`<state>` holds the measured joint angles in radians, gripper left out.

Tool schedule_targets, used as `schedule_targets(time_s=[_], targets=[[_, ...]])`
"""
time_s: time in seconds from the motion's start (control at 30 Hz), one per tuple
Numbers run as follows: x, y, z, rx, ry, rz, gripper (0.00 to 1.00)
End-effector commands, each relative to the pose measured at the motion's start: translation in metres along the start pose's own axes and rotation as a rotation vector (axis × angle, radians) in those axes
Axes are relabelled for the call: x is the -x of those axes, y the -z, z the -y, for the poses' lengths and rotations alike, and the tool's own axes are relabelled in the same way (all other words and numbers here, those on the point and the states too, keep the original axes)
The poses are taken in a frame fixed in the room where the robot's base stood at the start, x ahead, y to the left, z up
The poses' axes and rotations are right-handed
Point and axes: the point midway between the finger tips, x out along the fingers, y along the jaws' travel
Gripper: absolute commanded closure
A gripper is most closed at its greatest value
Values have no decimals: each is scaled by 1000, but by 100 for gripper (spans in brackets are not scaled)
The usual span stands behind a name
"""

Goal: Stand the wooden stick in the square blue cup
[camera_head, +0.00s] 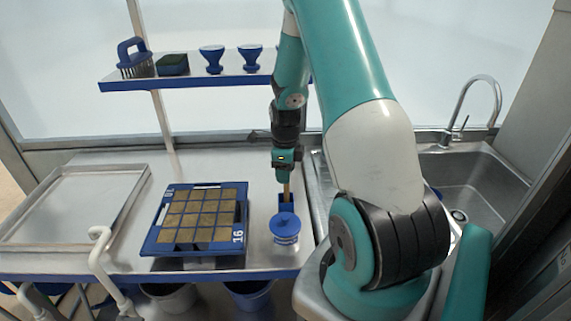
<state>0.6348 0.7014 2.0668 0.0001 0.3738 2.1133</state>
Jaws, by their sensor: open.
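The wooden stick (286,189) is upright, with its lower part at the square blue cup (286,205). The cup stands on the steel counter, partly hidden behind a round blue-lidded container. The stick's lower end is hidden, seemingly inside the cup. My gripper (285,171) points down directly above the cup, at the top of the stick. Its jaws are open, with the stick's upper end at or between them; contact is too small to tell.
The blue-lidded container (285,227) stands just in front of the cup. A blue seed tray (156,236) lies to the left. An empty metal tray (62,243) is further left. A shelf (190,80) with a brush, sponge and two blue funnel-like items is behind; a sink (470,185) is right.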

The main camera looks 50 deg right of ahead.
Motion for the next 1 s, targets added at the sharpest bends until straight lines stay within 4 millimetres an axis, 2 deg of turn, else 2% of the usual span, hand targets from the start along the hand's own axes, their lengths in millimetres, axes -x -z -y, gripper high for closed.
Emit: schedule_targets(time_s=[0.17,0.27,0.5,0.7,0.83,1.0], targets=[[18,-1,1,0,4,2,54],[39,-1,1,0,7,4,54],[101,-1,1,0,7,5,54],[145,0,0,0,5,3,54],[163,0,0,0,3,2,54],[173,0,0,0,0,0,54]])
